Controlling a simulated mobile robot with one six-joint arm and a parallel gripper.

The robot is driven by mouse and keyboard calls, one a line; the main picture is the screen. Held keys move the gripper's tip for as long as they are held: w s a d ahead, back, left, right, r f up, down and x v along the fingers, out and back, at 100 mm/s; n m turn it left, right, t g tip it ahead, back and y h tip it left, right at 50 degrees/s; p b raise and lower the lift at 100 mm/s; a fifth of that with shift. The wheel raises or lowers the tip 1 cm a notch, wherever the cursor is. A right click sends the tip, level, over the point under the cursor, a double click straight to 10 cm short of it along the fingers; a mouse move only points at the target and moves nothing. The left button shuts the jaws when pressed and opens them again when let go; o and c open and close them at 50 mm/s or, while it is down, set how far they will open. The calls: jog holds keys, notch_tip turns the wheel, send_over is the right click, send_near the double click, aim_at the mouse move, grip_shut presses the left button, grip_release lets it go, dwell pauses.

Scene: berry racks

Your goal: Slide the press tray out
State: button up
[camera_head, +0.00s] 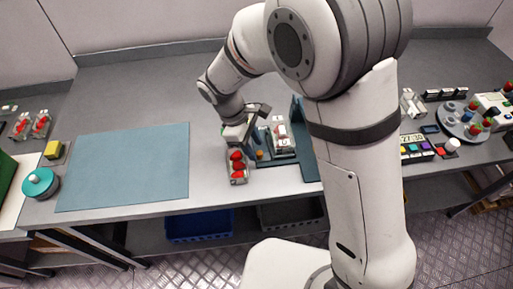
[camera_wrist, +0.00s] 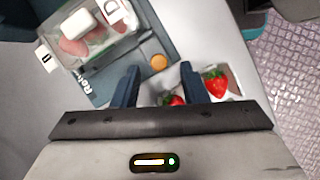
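The blue press station (camera_head: 308,158) stands at the table's front, right of my gripper (camera_head: 243,128). A clear box with a white block and something pinkish inside (camera_wrist: 88,40) rests on its blue base, also seen in the head view (camera_head: 281,136). I cannot tell which part is the press tray. An orange round button (camera_wrist: 159,62) sits at the base's corner, just beyond my fingertips (camera_wrist: 160,72). My gripper's two fingers are apart, with no object clearly held. A white punnet of strawberries (camera_wrist: 238,96) lies beneath and beside the fingers, also in the head view (camera_head: 238,181).
A flat blue-green mat (camera_head: 130,165) covers the table to the left. A teal round knob (camera_head: 40,183) is beyond it. At the right are a coloured-button panel (camera_head: 417,150) and a round carousel (camera_head: 473,124). Blue (camera_head: 198,226) and grey bins sit below the table.

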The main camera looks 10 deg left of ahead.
jog(key=v, duration=0.5)
jog(key=shift+a+r, duration=0.15)
jog(key=shift+r, duration=0.25)
jog(key=d+r+m+y, duration=0.1)
jog(key=d+r+m, duration=0.3)
jog(key=d, duration=0.4)
jog(key=d+r+m+y, duration=0.2)
jog(key=d+r+m, duration=0.1)
jog(key=d, duration=0.5)
jog(key=s+d+r+m+t, duration=0.1)
jog(key=s+d+m, duration=0.3)
jog(key=d, duration=0.3)
jog(key=s+d+r+m+t+y, duration=0.1)
jog(key=s+d+r+m+t, duration=0.1)
jog(key=s+d+m, duration=0.2)
jog(key=d+m, duration=0.2)
jog(key=d, duration=0.1)
